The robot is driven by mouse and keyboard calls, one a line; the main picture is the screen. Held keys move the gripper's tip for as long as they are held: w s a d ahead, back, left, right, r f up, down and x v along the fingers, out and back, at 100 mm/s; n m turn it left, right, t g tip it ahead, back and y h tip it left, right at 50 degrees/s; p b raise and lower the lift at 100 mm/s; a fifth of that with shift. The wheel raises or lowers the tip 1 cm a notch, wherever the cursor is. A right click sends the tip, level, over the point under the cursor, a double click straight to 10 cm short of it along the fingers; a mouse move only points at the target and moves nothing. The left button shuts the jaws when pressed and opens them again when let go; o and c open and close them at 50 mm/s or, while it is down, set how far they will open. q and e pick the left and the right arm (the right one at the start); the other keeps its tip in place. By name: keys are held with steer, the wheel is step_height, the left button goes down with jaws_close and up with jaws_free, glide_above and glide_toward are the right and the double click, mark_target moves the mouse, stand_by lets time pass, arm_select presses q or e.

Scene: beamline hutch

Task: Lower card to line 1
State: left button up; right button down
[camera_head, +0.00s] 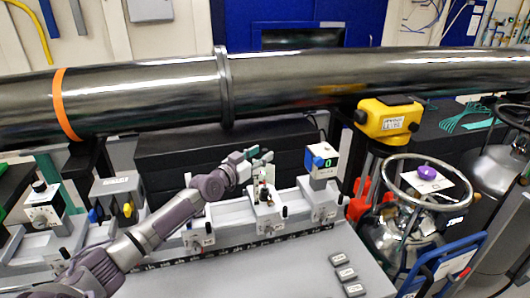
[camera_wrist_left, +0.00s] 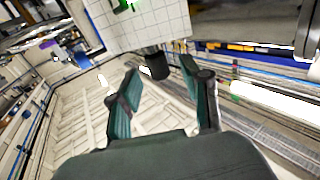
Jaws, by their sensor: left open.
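My left gripper (camera_head: 260,156) is open above the middle carriage (camera_head: 266,216) of the bench rail. Its green fingers also show in the left wrist view (camera_wrist_left: 160,78), spread apart with nothing between them. A white gridded panel (camera_wrist_left: 140,30), possibly the card, is beyond the fingertips in the wrist view, with a bit of green at its top edge. A short black cylinder (camera_wrist_left: 155,65) shows at its lower edge, beyond the gap. In the head view I cannot make out a card or its lines. My right gripper is not in view.
A large dark pipe (camera_head: 300,85) crosses behind and above. Small grey blocks (camera_head: 345,273) lie on the bench at the front right. The bench top (camera_head: 240,278) is otherwise clear in front.

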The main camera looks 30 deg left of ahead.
arm_select(q)
steer(key=shift+w+d, duration=0.15)
steer(key=shift+w, duration=1.1)
jaws_close()
